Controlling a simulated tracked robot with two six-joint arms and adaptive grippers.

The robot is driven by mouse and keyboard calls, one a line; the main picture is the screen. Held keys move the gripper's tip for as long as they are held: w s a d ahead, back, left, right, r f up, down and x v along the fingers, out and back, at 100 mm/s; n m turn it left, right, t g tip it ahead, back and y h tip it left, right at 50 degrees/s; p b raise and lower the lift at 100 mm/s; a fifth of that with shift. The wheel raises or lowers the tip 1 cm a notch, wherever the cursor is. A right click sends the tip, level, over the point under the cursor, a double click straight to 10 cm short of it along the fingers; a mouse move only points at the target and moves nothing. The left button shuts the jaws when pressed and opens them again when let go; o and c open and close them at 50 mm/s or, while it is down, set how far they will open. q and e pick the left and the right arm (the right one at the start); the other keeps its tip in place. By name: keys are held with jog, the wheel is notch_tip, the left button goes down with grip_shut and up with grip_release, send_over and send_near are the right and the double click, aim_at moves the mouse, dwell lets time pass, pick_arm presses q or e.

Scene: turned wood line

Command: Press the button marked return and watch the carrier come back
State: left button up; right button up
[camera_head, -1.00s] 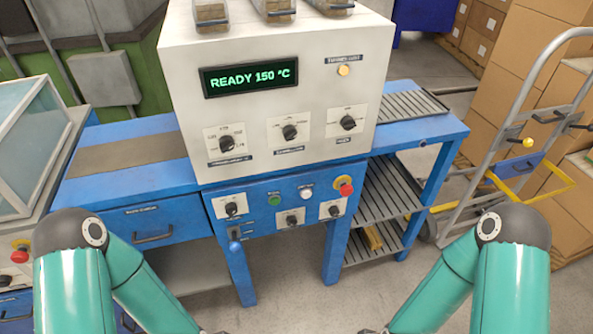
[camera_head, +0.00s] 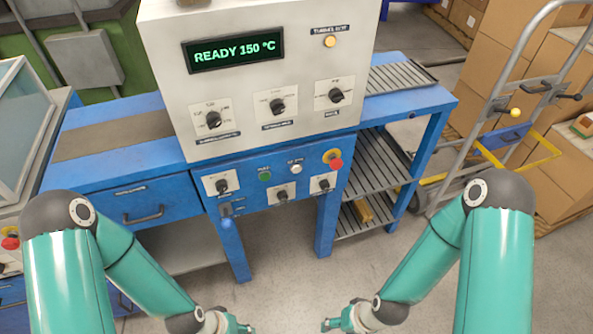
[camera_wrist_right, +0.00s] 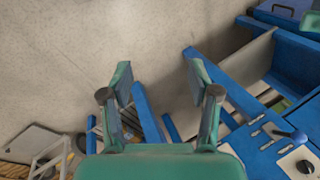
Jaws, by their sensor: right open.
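The blue machine front (camera_head: 245,200) carries a green button (camera_head: 265,175), a white button (camera_head: 295,168) and a red mushroom button (camera_head: 336,164). Their small labels are too blurred to read, so I cannot tell which one is marked return. I cannot make out a carrier. My left gripper (camera_head: 240,328) is at the bottom edge, low in front of the machine, partly cut off; its jaw state is unclear. My right gripper (camera_head: 330,325) is at the bottom edge, below and apart from the buttons. In the right wrist view it is open and empty (camera_wrist_right: 160,82).
A display (camera_head: 235,51) reads READY 150 °C. Several black knobs (camera_head: 278,106) sit on the white housing and blue front. A blue lever (camera_head: 227,222) hangs at the left. Slatted shelves (camera_head: 375,180), a hand truck and boxes (camera_head: 560,70) stand to the right.

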grip_shut()
dwell(1.3)
